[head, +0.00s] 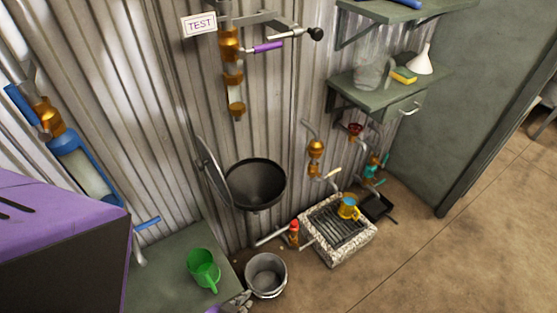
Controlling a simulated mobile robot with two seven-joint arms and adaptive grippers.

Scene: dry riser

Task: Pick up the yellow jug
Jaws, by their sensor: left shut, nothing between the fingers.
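The yellow jug (348,208) stands on the barred grate of a pale stone drain box (350,252) on the floor, right of centre. Its base rests at the far right part of the grate. My left gripper (239,302) shows only in part at the bottom edge, beside the grey bucket. It is shut and empty, well to the left of the yellow jug and nearer to me. My right gripper is not in view.
A green jug (203,268) stands on a green table (165,268). Open floor (440,260) lies right.

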